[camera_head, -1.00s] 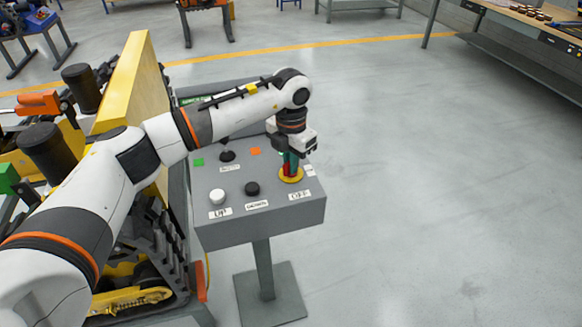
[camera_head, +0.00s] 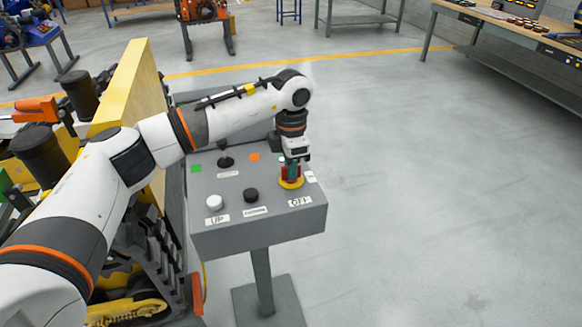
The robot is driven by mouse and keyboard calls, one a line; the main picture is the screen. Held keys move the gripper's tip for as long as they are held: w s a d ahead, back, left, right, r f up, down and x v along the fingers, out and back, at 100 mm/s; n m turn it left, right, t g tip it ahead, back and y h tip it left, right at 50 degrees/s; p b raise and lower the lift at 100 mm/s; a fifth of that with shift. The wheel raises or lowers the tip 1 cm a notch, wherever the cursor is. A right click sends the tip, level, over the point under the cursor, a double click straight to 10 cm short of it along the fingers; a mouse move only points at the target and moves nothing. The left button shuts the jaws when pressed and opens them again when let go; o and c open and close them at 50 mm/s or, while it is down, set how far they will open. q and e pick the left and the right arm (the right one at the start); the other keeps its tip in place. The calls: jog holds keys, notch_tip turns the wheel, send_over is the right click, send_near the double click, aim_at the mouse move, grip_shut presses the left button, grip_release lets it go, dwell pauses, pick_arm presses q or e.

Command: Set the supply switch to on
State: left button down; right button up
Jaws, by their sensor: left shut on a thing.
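The supply switch (camera_head: 291,185) is a red handle on a yellow round base, at the right of the grey sloped control panel (camera_head: 235,235). A white OFF label (camera_head: 300,202) lies just in front of it. Another small label (camera_head: 310,176) sits to its right, too small to read. My left gripper (camera_head: 292,172) points down from above and is shut on the red handle. Its fingers hide part of the handle, so I cannot tell exactly which way it points. My right gripper is not in view.
The panel also bears a white UP button (camera_head: 214,202), a black button (camera_head: 251,195) and a black joystick (camera_head: 226,161). Green and orange squares lie beside the joystick. A machine with a yellow plate (camera_head: 135,85) stands left.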

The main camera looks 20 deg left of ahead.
pick_arm(q)
jog(key=shift+w+r, duration=0.1)
jog(key=c, duration=1.5)
grip_release()
notch_tip(320, 180, up, 12)
jog(key=shift+b, duration=0.65)
